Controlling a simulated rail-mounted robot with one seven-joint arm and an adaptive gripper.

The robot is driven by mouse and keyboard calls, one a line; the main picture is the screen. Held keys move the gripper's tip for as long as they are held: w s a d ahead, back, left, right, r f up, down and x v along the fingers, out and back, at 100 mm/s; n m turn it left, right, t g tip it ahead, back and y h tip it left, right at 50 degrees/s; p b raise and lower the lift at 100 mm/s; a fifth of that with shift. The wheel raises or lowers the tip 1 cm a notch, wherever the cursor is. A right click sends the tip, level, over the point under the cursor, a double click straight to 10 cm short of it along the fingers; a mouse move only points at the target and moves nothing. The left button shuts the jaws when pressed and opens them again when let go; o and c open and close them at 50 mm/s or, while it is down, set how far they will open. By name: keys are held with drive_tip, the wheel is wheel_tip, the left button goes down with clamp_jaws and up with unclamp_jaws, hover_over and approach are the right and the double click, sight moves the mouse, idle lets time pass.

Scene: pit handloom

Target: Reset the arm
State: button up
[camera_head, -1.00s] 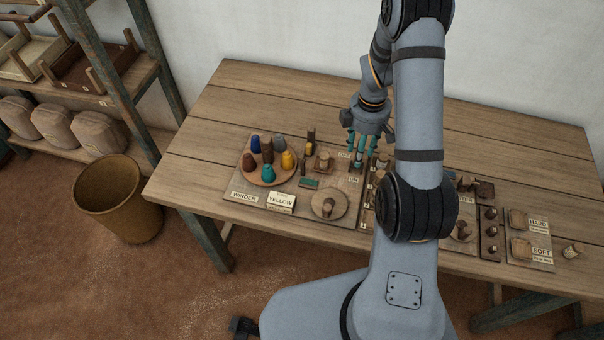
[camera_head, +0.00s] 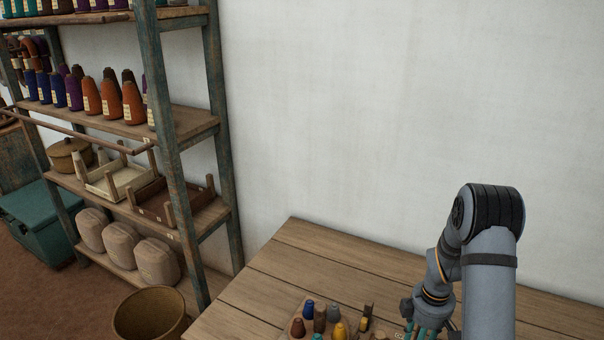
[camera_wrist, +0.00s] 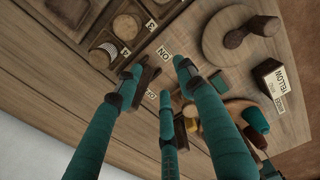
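My gripper (camera_wrist: 158,80) has teal fingers that stand apart with nothing between them in the wrist view. It hangs over the wooden table (camera_head: 270,290) near an ON label (camera_wrist: 164,53) and a small dark block (camera_wrist: 148,76) on the winder board. I cannot tell whether a finger touches the block. In the head view my gripper (camera_head: 424,331) is low at the picture's bottom edge, partly cut off, with my arm bent above it.
Several coloured cones, one of them yellow (camera_head: 340,330), stand left of my gripper. A YELLOW sign (camera_wrist: 272,80) and a round wooden disc (camera_wrist: 228,38) show in the wrist view. A shelf rack (camera_head: 185,170) and a basket (camera_head: 150,315) stand at left.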

wheel_tip(320, 180, down, 2)
drive_tip(key=shift+f+b, duration=0.1)
drive_tip(key=shift+b, duration=0.35)
drive_tip(key=shift+s+a+r+p, duration=0.15)
drive_tip(key=shift+s+r+p, duration=0.1)
drive_tip(key=shift+p, duration=0.05)
drive_tip(key=shift+w, duration=0.1)
